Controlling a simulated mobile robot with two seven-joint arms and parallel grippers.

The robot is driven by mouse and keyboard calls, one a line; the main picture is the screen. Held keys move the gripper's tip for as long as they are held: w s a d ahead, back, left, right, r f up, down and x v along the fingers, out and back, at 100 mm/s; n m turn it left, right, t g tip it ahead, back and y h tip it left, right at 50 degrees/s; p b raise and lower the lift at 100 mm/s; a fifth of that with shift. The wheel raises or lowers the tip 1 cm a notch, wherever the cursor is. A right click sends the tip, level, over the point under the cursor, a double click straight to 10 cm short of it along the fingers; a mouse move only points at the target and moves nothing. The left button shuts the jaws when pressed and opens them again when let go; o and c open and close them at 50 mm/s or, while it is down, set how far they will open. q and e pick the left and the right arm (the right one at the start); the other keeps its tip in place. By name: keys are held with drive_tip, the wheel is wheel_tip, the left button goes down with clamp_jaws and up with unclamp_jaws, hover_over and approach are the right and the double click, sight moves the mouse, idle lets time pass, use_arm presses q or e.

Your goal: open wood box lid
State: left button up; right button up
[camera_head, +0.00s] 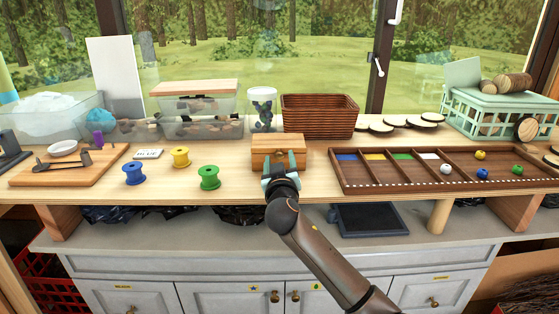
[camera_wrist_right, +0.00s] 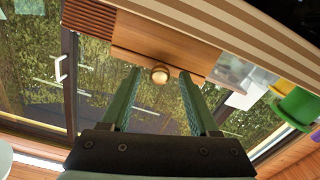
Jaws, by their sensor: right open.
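The wood box (camera_head: 278,145) stands on the table near the middle of the head view, and its lid looks closed. In the right wrist view the wood box (camera_wrist_right: 158,38) is at the top, with a round knob (camera_wrist_right: 160,75) on its near face. My right gripper (camera_head: 282,160) is at the front of the box, its green fingers pointing at it. In the wrist view the right gripper (camera_wrist_right: 161,72) is open, with a fingertip on each side of the knob and visible gaps to it. My left gripper is not in view.
A brown wicker basket (camera_head: 320,116) stands behind the box. A wooden divided tray (camera_head: 345,183) lies close on the right. Green (camera_head: 209,178), yellow (camera_head: 181,157) and blue (camera_head: 134,174) spools stand on the left. A lidded clear bin (camera_head: 197,122) is behind them.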

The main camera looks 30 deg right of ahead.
clamp_jaws()
idle(0.4)
idle(0.9)
